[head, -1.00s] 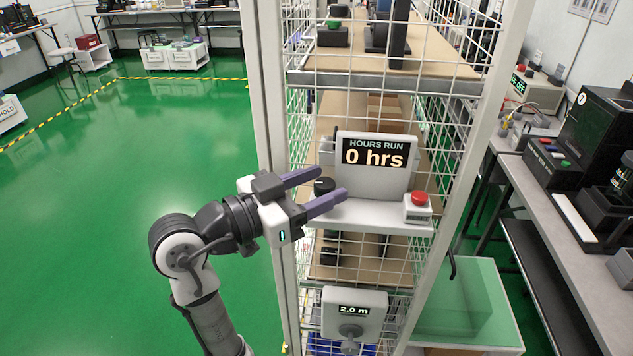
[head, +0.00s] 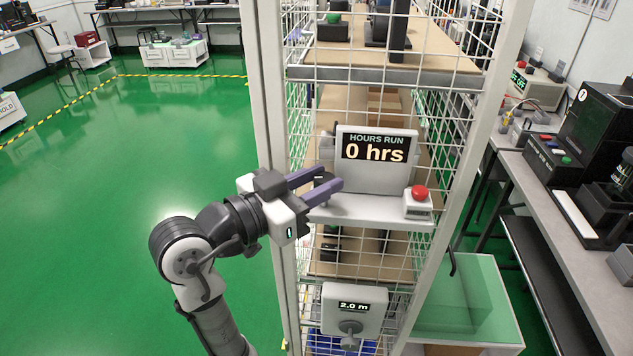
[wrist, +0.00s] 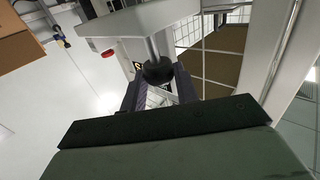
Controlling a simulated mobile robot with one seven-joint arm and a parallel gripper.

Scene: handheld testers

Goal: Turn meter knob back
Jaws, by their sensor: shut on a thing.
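The hours-run meter is a grey panel (head: 352,177) on a white shelf in the wire rack. Its black display reads "HOURS RUN 0 hrs" (head: 374,148). Its black knob (head: 321,180) sits at the panel's left side, mostly hidden by the fingers. My gripper (head: 331,179) has come in from the left, and its two purple fingers are shut on the knob. In the wrist view the dark round knob (wrist: 158,73) shows at the end of a light shaft, between the two finger ends.
A red push button (head: 419,193) on a white box stands at the shelf's right end. Below hangs a white unit (head: 352,310) reading "2.0 m" with its own knob. White rack posts and wire mesh surround the shelf. Green floor is free at left.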

